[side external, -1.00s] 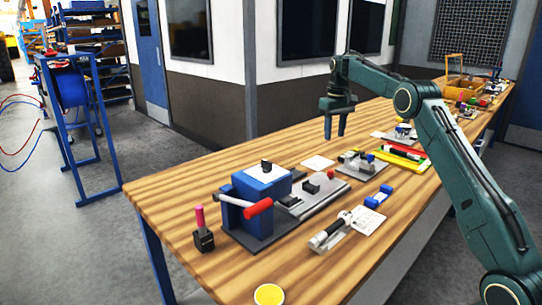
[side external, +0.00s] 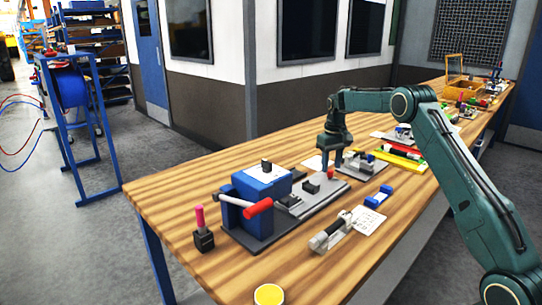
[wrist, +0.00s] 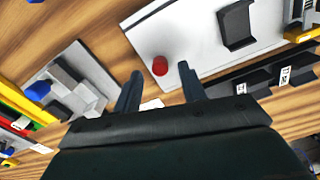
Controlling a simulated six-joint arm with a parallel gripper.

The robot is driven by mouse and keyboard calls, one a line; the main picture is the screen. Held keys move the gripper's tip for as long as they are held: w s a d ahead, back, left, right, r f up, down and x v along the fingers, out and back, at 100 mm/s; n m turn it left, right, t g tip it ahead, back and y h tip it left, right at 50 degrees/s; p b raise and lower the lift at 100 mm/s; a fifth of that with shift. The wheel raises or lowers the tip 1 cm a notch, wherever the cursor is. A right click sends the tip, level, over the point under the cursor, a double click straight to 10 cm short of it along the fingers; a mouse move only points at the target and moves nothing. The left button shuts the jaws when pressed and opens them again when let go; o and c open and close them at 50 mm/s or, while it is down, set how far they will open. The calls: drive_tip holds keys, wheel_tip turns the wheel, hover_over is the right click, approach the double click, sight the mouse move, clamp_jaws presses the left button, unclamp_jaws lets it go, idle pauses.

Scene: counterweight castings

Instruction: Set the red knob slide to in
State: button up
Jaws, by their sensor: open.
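The red knob (side external: 331,174) sits at the far end of the grey base plate (side external: 322,195) that carries the blue block (side external: 262,187). My gripper (side external: 332,165) points down just above the knob, with its fingers open. In the wrist view the red knob (wrist: 160,66) shows near the gap between the two fingertips of my gripper (wrist: 160,72), apart from both. The knob stands on a light plate (wrist: 195,38). The slide's travel and any marks for its positions cannot be made out.
A red-ended handle (side external: 259,208) sticks out from the blue block. A smaller grey fixture (side external: 361,163) stands close to the right of my gripper. A blue part (side external: 378,196) and a clamp (side external: 326,236) lie nearer the front edge. The table's left end is mostly clear.

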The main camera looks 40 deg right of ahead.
sight(311, 188)
drive_tip(key=shift+f, duration=1)
drive_tip(key=shift+c, duration=0.4)
clamp_jaws()
drive_tip(key=a, duration=0.8)
drive_tip(key=shift+a, duration=0.1)
drive_tip(key=shift+c, duration=0.3)
unclamp_jaws()
drive_tip(key=shift+a, duration=0.1)
drive_tip(key=shift+o, duration=0.7)
